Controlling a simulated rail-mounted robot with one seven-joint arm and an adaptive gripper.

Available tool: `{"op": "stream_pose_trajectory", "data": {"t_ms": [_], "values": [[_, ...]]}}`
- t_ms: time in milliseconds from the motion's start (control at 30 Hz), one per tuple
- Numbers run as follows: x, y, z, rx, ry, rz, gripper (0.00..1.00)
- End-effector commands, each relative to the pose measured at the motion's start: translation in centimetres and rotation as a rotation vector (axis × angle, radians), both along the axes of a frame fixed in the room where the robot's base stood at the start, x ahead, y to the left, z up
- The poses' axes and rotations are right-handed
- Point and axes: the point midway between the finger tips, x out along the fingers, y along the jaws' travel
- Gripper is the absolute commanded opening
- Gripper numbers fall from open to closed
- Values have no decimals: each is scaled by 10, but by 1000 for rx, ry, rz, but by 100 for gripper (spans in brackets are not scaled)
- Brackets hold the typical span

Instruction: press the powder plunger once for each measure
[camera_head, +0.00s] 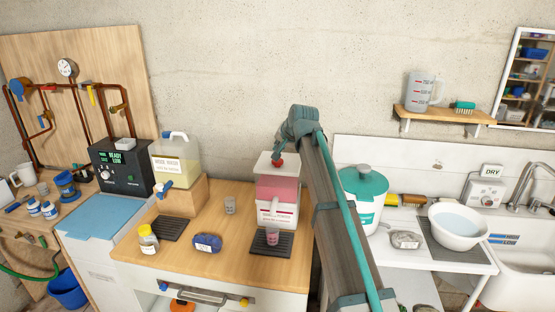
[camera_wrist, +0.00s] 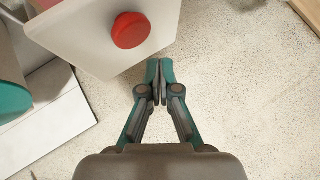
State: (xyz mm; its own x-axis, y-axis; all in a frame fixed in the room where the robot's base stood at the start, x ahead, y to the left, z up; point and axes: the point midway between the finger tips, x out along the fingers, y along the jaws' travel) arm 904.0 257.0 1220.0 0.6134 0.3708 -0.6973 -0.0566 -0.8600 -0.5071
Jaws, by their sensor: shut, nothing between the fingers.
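The powder dispenser (camera_head: 278,190) stands on the wooden counter, with a white top, a pink-filled clear body and a white labelled base. Its red plunger (camera_head: 278,161) sits on the top and also shows in the wrist view (camera_wrist: 131,30). A small cup (camera_head: 272,237) with pink in it stands under the spout on a dark mat (camera_head: 286,246). My gripper (camera_wrist: 158,70) is shut and empty. In the wrist view its tips are beside the plunger, apart from it in the picture, near the edge of the white top. In the head view my arm partly hides the gripper.
A yellow liquid dispenser (camera_head: 176,160) stands on a wooden block to the left. A teal-lidded white pot (camera_head: 363,200) stands right of my arm.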

Motion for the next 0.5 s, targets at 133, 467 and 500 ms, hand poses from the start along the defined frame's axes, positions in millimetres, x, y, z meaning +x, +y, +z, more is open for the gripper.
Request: {"op": "stream_pose_trajectory", "data": {"t_ms": [133,467,500], "values": [[1,0,17,0,-1,-1,0],[0,0,33,0,-1,-1,0],[0,0,33,0,-1,-1,0]]}}
